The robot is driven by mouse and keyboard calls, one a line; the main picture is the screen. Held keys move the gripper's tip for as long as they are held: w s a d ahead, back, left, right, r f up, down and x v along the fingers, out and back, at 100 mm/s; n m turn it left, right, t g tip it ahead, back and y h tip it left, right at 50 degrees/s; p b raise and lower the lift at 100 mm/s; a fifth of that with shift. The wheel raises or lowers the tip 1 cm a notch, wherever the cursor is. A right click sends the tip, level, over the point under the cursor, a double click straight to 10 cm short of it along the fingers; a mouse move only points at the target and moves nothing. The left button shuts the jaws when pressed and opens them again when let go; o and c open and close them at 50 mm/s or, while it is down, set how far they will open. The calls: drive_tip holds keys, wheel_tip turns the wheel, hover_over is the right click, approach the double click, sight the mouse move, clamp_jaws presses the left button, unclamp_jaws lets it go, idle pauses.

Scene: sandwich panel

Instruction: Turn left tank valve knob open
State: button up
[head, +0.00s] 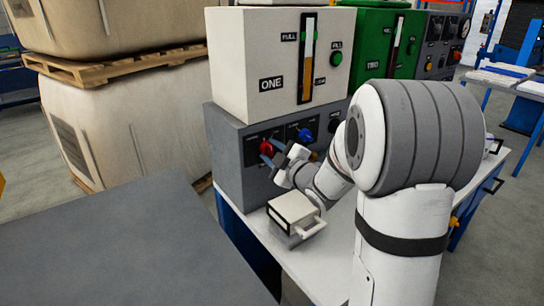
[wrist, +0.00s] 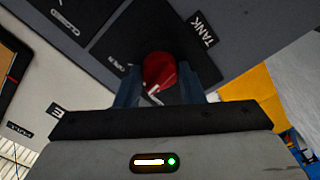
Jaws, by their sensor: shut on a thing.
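A red valve knob (head: 267,147) sits on a black plate on the grey lower panel, under the white tank marked ONE (head: 272,85). In the wrist view the red knob (wrist: 160,72) lies between the two blue fingers of my gripper (wrist: 163,84). My gripper (head: 271,155) reaches the knob from the right in the head view and is shut on it. A white mark shows on the knob's lower part. The fingers hide the knob's sides. Labels reading CLOSED and OPEN show on the black plate, with OPEN partly hard to read.
A blue knob (head: 305,134) sits to the right of the red one. A white box with a handle (head: 294,214) stands on the bench below my arm. A green tank (head: 388,45) stands to the right. A grey surface (head: 110,250) fills the lower left.

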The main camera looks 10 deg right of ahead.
drive_tip(key=m, duration=0.5)
drive_tip(key=shift+m, duration=0.3)
drive_tip(key=m+p, duration=0.1)
drive_tip(key=m, duration=0.3)
drive_tip(key=shift+f+m, duration=0.1)
drive_tip(key=shift+m, duration=0.3)
drive_tip(key=o, duration=1)
drive_tip(key=v, duration=0.7)
drive_tip(key=shift+s+d, duration=0.2)
drive_tip(key=shift+s, duration=0.2)
